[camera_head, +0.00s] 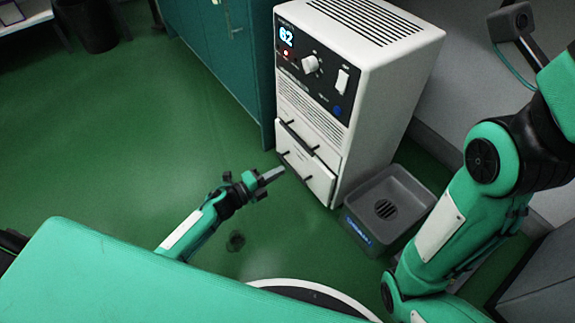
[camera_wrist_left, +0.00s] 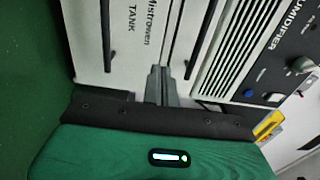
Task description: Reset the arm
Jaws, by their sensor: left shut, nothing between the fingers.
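My left gripper (camera_head: 273,174) is shut and empty in the head view. Its fingertips point at the lower front of a white dehumidifier (camera_head: 385,75), close to the drawers; whether they touch cannot be told. In the left wrist view the shut fingers (camera_wrist_left: 158,84) stand before a panel lettered "TANK" (camera_wrist_left: 130,45), between dark bar handles. My right arm (camera_head: 460,215) shows at the right of the head view, but its gripper is not in view.
A grey basin with a drain grate (camera_head: 357,228) stands on the floor right of the dehumidifier. Teal cabinets (camera_head: 225,50) stand behind it to the left. A dark bin (camera_head: 88,25) is at the far left. The green floor (camera_head: 110,130) at left is clear.

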